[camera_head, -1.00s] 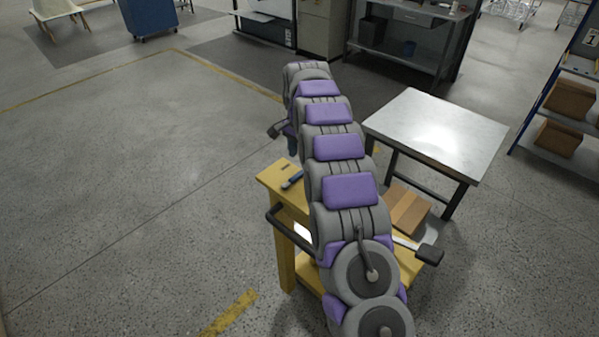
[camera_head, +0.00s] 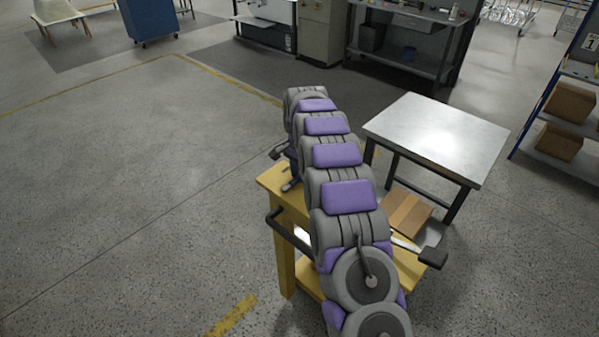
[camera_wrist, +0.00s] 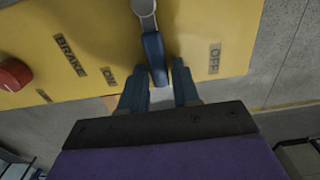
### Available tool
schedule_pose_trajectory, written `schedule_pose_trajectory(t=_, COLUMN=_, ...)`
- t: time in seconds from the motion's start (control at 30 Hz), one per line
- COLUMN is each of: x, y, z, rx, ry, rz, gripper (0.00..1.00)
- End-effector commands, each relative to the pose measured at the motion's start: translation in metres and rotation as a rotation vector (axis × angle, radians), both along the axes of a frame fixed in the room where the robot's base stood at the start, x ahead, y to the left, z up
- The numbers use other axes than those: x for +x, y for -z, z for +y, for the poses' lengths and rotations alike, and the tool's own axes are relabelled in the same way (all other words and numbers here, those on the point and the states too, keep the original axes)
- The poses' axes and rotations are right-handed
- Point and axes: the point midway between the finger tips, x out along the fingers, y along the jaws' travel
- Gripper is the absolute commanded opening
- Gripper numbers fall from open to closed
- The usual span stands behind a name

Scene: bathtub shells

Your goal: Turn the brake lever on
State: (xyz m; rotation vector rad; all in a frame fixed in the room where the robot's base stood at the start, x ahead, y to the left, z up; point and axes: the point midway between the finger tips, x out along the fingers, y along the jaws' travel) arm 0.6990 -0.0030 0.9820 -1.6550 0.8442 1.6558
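The brake lever (camera_wrist: 154,52), with a blue handle on a grey arm, shows in the wrist view on a yellow panel (camera_wrist: 30,50). It lies between the ON label (camera_wrist: 108,77) and the OFF label (camera_wrist: 213,57). My gripper (camera_wrist: 160,75) is open, with one dark blue finger on each side of the handle's end. The handle looks closer to the left finger; I cannot tell whether they touch. In the head view my gripper is low over the far left end of the yellow cart (camera_head: 268,178), and the lever is hard to make out there.
A red knob (camera_wrist: 13,74) sits left of the BRAKE label in the wrist view. The cart's black push handle (camera_head: 290,232) is at its near left. The left floor is clear.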

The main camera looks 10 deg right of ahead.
Motion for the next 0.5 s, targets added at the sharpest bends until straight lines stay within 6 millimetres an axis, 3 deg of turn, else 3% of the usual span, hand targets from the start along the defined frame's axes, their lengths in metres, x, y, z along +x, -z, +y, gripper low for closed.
schedule_pose_trajectory(t=0.3, x=0.0005, y=-0.0001, z=0.0001, rx=0.001, ry=0.000, rz=-0.001, gripper=0.00)
schedule_pose_trajectory(t=0.5, x=0.0008, y=-0.0002, z=0.0002, rx=0.000, ry=0.000, rz=-0.002, gripper=0.00)
